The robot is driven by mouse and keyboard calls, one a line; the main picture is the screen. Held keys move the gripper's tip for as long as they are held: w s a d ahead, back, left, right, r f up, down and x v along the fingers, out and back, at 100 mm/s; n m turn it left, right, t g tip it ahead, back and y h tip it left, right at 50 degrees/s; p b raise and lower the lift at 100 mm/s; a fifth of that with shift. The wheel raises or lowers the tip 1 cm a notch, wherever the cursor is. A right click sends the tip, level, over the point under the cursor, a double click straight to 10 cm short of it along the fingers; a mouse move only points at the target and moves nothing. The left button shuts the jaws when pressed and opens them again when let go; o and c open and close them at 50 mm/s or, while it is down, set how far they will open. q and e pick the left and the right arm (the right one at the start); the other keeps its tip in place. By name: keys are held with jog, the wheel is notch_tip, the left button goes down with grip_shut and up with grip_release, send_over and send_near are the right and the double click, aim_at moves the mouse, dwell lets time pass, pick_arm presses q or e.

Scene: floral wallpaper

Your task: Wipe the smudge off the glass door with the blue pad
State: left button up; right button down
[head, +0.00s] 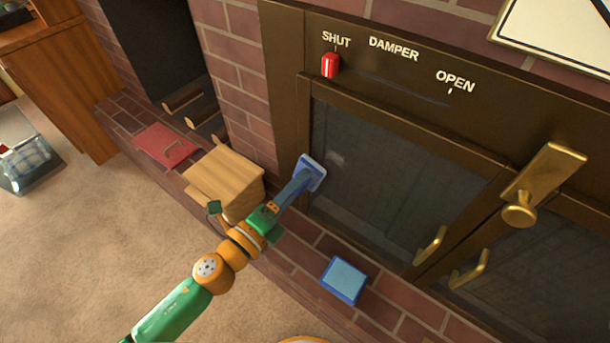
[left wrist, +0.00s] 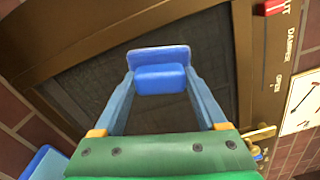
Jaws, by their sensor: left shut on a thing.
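My left gripper (head: 303,181) is shut on the blue pad (head: 313,171), which it holds up at the left edge of the left glass door (head: 390,175). In the left wrist view the blue pad (left wrist: 158,56) sits between the two fingertips (left wrist: 160,82), its flat face turned toward the dark glass (left wrist: 100,95). I cannot tell whether the pad touches the glass. A faint pale patch, perhaps the smudge (head: 336,158), shows on the glass just right of the pad. My right gripper is not in view.
A light-blue tray with a blue rim (head: 329,287) lies on the brick hearth below. A wooden block (head: 225,180) and a red book-like thing (head: 166,146) stand left. Brass handles (head: 430,246) and a large brass latch (head: 540,185) stick out at right. A red damper knob (head: 330,65) is above.

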pick_arm(q)
jog(key=shift+s+a, duration=0.1)
jog(key=v, duration=0.3)
dwell(0.3)
dwell(0.8)
jog(key=x, duration=0.5)
jog(key=shift+w+r+p, duration=0.1)
jog(key=shift+w+p, duration=0.2)
jog(key=shift+p, duration=0.05)
jog(key=shift+x, duration=0.85)
jog(key=shift+x, duration=1)
